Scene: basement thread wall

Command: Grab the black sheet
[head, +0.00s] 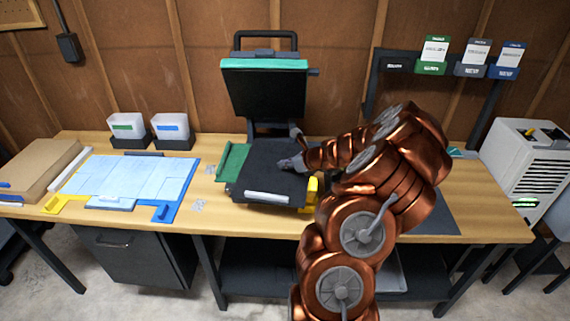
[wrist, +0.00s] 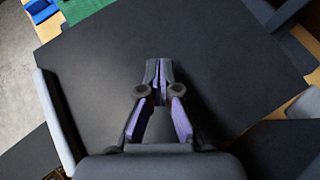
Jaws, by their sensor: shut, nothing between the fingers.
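A black sheet (head: 262,168) lies flat on the base of the open press-like device on the workbench. In the wrist view the black sheet (wrist: 215,60) fills most of the picture below my gripper. My gripper (head: 284,165) is over the right part of the sheet in the head view. In the wrist view my gripper (wrist: 157,66) has its fingertips together with nothing between them. I cannot tell whether the fingertips touch the sheet.
The device's raised lid (head: 264,90) stands behind the sheet. A grey bar (head: 266,198) runs along its front, and a green piece (head: 232,162) is at its left. A blue-framed board (head: 130,180) lies left. White-card holders (head: 170,128) stand behind it.

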